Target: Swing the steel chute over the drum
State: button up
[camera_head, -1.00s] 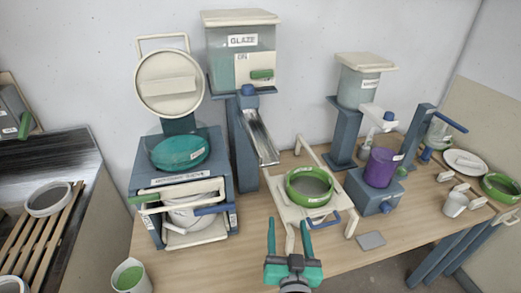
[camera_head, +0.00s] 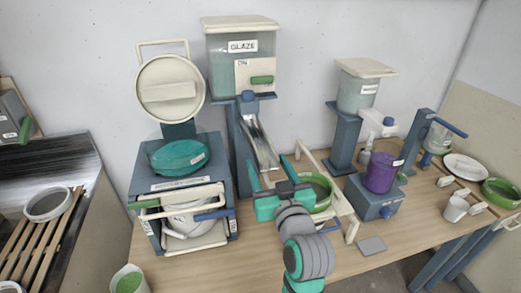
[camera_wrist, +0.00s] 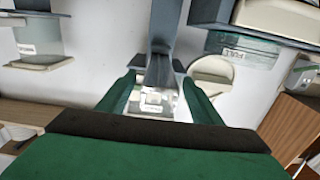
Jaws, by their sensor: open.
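The steel chute (camera_head: 259,142) slopes down to the right from a blue pivot below the glaze hopper. My gripper (camera_head: 267,163) is open at its lower end. In the wrist view the shiny chute (camera_wrist: 154,99) shows between my two green fingers (camera_wrist: 158,95); I cannot tell whether they touch it. A green-rimmed round vessel (camera_head: 322,190) stands in a cream frame just right of my gripper, partly hidden by it. No visible label marks it as the drum. The chute's end lies left of and behind this vessel.
The glaze hopper (camera_head: 240,60) stands on a blue post behind the chute. A blue machine with a teal bowl (camera_head: 180,157) is at the left. A purple bucket (camera_head: 383,172) on a blue box and a second hopper (camera_head: 360,88) are at the right. The front table is mostly clear.

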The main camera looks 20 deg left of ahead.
aim_at(261, 148)
jog(key=x, duration=0.7)
jog(key=shift+w+a, duration=0.2)
jog(key=shift+w, duration=0.05)
grip_shut()
